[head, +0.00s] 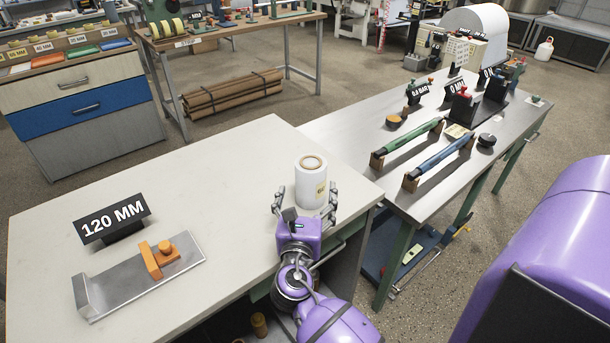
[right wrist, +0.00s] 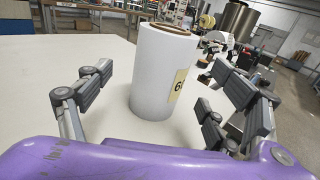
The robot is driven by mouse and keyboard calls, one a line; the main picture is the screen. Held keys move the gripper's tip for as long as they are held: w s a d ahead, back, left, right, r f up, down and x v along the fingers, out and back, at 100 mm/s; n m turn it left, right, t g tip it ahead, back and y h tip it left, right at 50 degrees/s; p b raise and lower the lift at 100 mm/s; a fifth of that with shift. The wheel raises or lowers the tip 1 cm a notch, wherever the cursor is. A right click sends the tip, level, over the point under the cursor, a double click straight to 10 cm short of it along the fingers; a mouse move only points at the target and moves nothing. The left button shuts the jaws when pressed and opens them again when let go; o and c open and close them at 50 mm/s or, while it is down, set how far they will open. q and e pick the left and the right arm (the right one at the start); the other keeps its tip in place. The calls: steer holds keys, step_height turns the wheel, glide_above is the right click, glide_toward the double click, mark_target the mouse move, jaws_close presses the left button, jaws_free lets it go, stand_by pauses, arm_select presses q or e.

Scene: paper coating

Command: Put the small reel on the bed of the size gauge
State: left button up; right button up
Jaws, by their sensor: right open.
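The small reel (head: 311,184) is a white roll with a brown core and a pale label. It stands upright on the pale table near its right edge. The size gauge (head: 140,283) is a grey metal bed with an end wall at left and an orange slider (head: 158,258); no reel lies on it. My right gripper (head: 304,203) is open, with its fingers on either side of the reel. In the right wrist view the reel (right wrist: 163,75) stands upright between and beyond the open fingers, with gaps on both sides. My left gripper is not in view.
A black sign (head: 113,218) reading "120 MM" stands behind the gauge. The pale table (head: 210,180) is clear between gauge and reel. A steel table (head: 345,130) at right holds green and blue rollers and several small devices.

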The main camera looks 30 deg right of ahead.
steer(key=x, duration=0.2)
steer(key=shift+w+d+r, duration=0.1)
steer(key=shift+d, duration=0.2)
steer(key=x, duration=0.3)
steer(key=shift+w+d+f+p, duration=0.25)
steer(key=shift+w+p, duration=0.05)
steer(key=shift+w+d, duration=0.2)
steer(key=shift+d, duration=0.05)
steer(key=c, duration=1.5)
steer(key=shift+c, duration=0.9)
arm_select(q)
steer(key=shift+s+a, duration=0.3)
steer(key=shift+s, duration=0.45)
arm_select(e)
steer(key=shift+r, duration=0.15)
